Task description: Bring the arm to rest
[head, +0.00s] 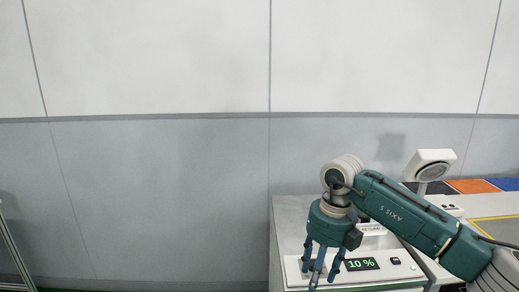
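My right arm comes in from the right edge in the head view, dark green with pale joints. Whether the fingertips touch the unit cannot be told. My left gripper is not in view.
A light grey counter (290,215) stands at the lower right. A white lamp-like head (431,162) rises behind the arm. Orange (473,186) and blue (505,184) panels lie at the right. A plain wall fills the back.

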